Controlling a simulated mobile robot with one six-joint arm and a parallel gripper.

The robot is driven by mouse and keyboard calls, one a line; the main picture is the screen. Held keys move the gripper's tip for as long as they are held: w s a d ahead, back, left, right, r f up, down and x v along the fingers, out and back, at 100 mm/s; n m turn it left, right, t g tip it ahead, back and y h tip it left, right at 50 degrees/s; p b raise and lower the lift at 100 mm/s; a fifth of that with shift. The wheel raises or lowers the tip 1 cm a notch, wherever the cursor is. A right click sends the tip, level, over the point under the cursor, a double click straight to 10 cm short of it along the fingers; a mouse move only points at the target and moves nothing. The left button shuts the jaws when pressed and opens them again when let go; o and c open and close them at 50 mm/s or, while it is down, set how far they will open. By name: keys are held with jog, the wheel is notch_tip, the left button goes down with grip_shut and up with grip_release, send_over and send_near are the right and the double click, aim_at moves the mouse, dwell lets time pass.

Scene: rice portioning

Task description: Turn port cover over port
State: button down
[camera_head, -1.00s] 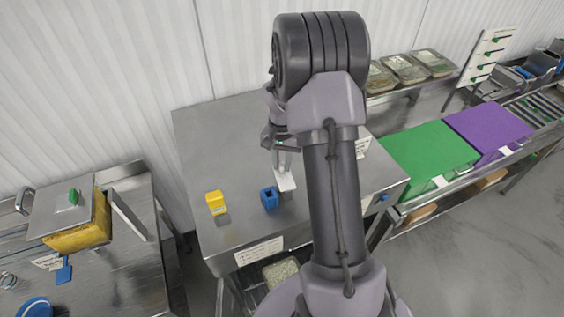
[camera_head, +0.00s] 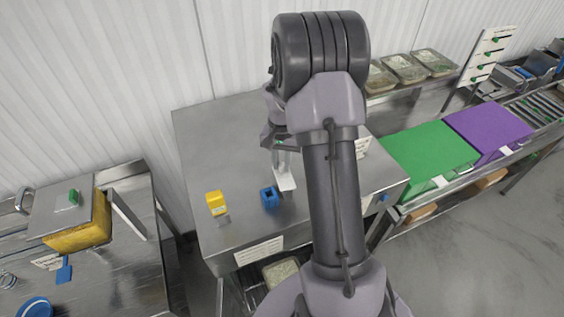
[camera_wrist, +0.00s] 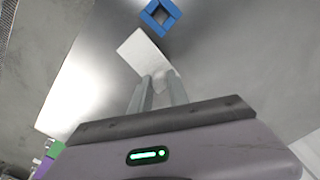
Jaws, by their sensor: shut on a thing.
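A flat white plate, which looks like the port cover (camera_head: 286,182), lies at the steel table top near the middle of the head view. In the wrist view the white plate (camera_wrist: 142,52) reaches from my fingertips toward a blue square collar (camera_wrist: 148,17) with an open middle. The blue collar (camera_head: 269,198) stands on the table just left of the plate in the head view. My gripper (camera_wrist: 162,84) is shut on a pale rounded part at the plate's near end. My gripper (camera_head: 283,162) points down here, partly behind my arm. I cannot make out a separate port opening under the plate.
A yellow block (camera_head: 216,203) stands left of the blue collar on the steel table (camera_head: 225,140). A green box (camera_head: 430,155) and a purple box (camera_head: 488,127) are at right. A lidded yellow container (camera_head: 80,236) sits on the left table. The table's back left is clear.

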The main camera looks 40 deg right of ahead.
jog(key=shift+w+a+n+b, duration=0.2)
jog(key=shift+a+n+b, duration=0.35)
jog(key=shift+n, duration=0.65)
jog(key=a+n+b, duration=0.1)
jog(key=n, duration=0.1)
jog(key=shift+a+n, duration=0.2)
jog(key=shift+n, duration=0.1)
jog(key=a+n, duration=0.1)
jog(key=n, duration=0.2)
jog(key=a+n+b, duration=0.1)
jog(key=n, duration=0.1)
jog(key=shift+s+a, duration=0.3)
jog(key=shift+s, duration=0.05)
jog(key=n, duration=0.2)
jog(key=s+a+n, duration=0.1)
jog(key=n, duration=0.1)
jog(key=s+a+n, duration=0.1)
jog(key=shift+n+b, duration=0.3)
jog(key=shift+n, duration=0.1)
jog(key=shift+s+a+n, duration=0.2)
jog(key=shift+s+n, duration=0.25)
jog(key=shift+n, duration=0.5)
jog(key=shift+s+a+n, duration=0.15)
jog(key=shift+s+n, duration=0.25)
jog(key=shift+n, duration=0.55)
